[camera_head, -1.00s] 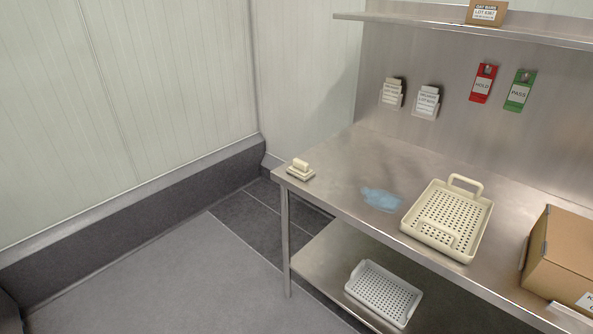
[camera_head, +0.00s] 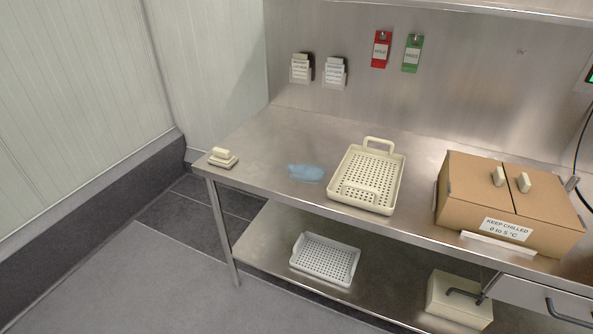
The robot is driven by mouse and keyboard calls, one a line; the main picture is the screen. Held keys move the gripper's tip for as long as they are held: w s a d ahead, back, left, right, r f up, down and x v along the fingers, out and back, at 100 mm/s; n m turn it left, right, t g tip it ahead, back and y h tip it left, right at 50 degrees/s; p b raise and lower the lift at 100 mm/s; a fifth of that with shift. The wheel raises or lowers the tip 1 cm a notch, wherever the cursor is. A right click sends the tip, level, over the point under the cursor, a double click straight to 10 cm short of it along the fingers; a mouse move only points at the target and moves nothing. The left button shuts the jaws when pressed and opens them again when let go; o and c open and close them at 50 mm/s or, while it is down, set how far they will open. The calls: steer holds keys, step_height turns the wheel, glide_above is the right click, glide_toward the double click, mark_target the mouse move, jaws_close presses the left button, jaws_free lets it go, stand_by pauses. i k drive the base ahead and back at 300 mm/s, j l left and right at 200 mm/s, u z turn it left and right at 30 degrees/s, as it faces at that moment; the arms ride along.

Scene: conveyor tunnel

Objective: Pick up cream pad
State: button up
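The cream pad (camera_head: 223,158) sits on the left end of the steel table (camera_head: 262,150), close to its front left corner. It has a flat base with a raised grip on top. Nothing touches it. My gripper is not in view.
A light blue patch (camera_head: 306,172) lies right of the pad. A cream perforated tray (camera_head: 399,188) with a handle and a cardboard box (camera_head: 470,208) stand further right. Another perforated tray (camera_head: 325,260) and a cream box (camera_head: 459,298) are on the lower shelf. Floor in front is clear.

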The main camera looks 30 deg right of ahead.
mark_target(221, 157)
steer(key=i+u, duration=0.15)
steer(key=u, duration=0.2)
steer(key=i+u, duration=0.2)
steer(key=u, duration=0.15)
steer(key=i+l+u, duration=0.15)
steer(key=u, duration=0.2)
